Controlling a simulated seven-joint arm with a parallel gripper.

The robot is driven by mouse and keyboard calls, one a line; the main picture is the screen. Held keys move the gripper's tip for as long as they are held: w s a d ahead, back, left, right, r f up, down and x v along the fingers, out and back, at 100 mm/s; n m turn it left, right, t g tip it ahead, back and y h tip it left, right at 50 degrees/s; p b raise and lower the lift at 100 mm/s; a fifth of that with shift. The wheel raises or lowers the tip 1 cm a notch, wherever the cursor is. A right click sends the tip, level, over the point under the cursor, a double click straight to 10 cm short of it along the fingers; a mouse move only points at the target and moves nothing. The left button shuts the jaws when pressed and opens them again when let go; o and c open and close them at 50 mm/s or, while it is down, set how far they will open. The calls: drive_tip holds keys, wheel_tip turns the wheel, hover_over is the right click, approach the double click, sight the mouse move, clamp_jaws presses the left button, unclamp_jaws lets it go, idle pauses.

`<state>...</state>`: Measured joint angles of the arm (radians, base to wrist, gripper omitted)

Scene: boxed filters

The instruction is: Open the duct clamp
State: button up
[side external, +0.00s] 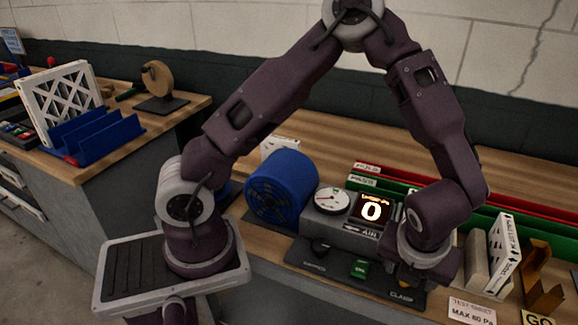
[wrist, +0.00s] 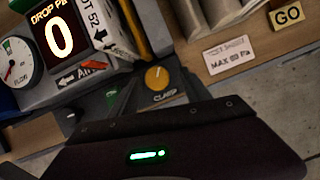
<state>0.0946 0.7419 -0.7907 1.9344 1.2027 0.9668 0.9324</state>
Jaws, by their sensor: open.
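The duct clamp control is a round yellow-orange knob (wrist: 157,77) with a pale pointer mark, above a CLAMP label, in the middle of the wrist view. In the side view the CLAMP label (side external: 401,296) shows at the right end of the dark control panel, and the knob is hidden behind my gripper. My gripper (side external: 407,280) is open and points down over that end of the panel. Its dark body with a green light fills the bottom of the wrist view. I cannot see its fingertips clearly or tell whether they touch the knob.
A blue fan (side external: 282,188), a round gauge (side external: 332,199) and a display reading 0 (side external: 371,210) stand behind the panel. A black knob (side external: 320,247) and a green switch (side external: 359,268) sit to the left. White filter boxes (side external: 503,255) and a MAX card (side external: 471,311) are to the right.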

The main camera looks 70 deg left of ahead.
drive_tip(key=shift+a+f+m+t+h, duration=0.1)
drive_tip(key=shift+a+m+t+h, duration=0.1)
drive_tip(key=shift+m, duration=0.4)
drive_tip(key=shift+a+m+t+h, duration=0.1)
drive_tip(key=shift+a+m+h, duration=0.1)
drive_tip(key=shift+m, duration=0.4)
drive_tip(key=v, duration=0.7)
drive_tip(key=s+a+r+n+y, duration=0.3)
drive_tip(key=s+a+r+n, duration=0.4)
drive_tip(key=a+n, duration=0.5)
drive_tip(key=s+r+n+h, duration=0.2)
drive_tip(key=s+r+n, duration=0.1)
drive_tip(key=n, duration=0.6)
drive_tip(key=s+r+n+t+h, duration=0.1)
drive_tip(key=s+r+n+h, duration=0.1)
drive_tip(key=s+n, duration=0.4)
drive_tip(key=r+n, duration=0.1)
drive_tip(key=n, duration=0.3)
drive_tip(key=shift+n+h, duration=0.3)
drive_tip(key=shift+s+r, duration=0.1)
drive_tip(key=shift+s, duration=0.05)
